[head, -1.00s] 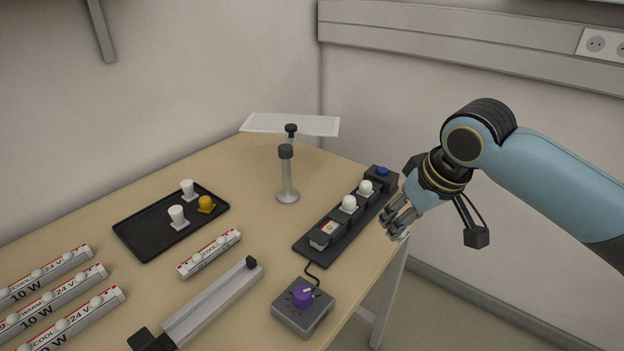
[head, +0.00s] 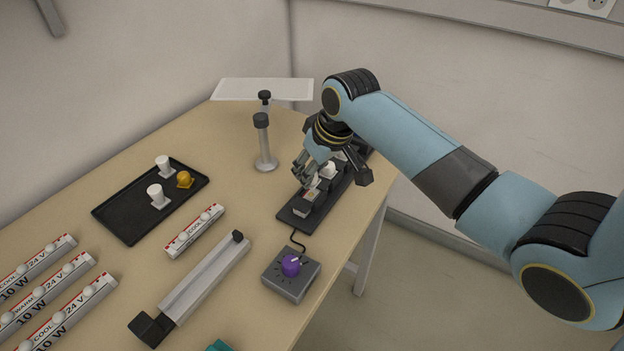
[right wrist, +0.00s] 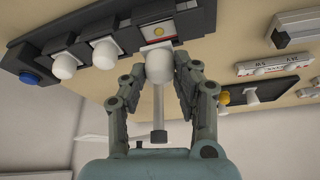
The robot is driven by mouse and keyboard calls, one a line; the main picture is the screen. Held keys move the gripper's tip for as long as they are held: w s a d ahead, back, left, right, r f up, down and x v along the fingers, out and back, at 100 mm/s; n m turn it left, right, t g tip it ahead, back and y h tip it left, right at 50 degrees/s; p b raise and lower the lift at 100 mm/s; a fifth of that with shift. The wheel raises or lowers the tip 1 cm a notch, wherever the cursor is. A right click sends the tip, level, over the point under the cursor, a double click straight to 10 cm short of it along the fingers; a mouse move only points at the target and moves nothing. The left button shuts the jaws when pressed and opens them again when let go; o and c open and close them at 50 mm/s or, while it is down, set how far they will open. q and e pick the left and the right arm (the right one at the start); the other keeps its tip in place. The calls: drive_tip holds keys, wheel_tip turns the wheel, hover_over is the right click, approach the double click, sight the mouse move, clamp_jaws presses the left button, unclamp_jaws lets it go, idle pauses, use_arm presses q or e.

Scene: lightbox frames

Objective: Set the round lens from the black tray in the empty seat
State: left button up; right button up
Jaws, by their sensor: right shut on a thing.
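My right gripper (head: 303,174) is over the black strip of seats (head: 291,217). In the right wrist view its fingers (right wrist: 158,75) are shut around a white round lens (right wrist: 158,66). The lens is at the empty seat (right wrist: 160,31), whose yellow light spot still shows; I cannot tell whether they touch. Two white domed lenses (right wrist: 103,54) (right wrist: 65,66) sit in the neighbouring seats. The black tray (head: 128,219) holds two white lenses (head: 163,166) (head: 156,193) and a yellow one (head: 184,179). My left gripper is not in view.
A post (head: 264,145) stands behind the strip. A control box with a purple knob (head: 290,267) stands in front, cabled to the strip. A metal rail (head: 205,283) and several white light bars (head: 195,231) lie to the left. A blue button (right wrist: 30,78) is at the strip's end.

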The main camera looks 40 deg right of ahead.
sight(316, 175)
drive_tip(key=shift+f, duration=1.6)
drive_tip(key=shift+f, duration=0.15)
drive_tip(key=o, duration=0.9)
drive_tip(key=shift+o, duration=0.2)
drive_tip(key=shift+s+r, duration=0.15)
drive_tip(key=shift+r, duration=0.35)
drive_tip(key=v, duration=1.1)
drive_tip(key=shift+p, duration=0.3)
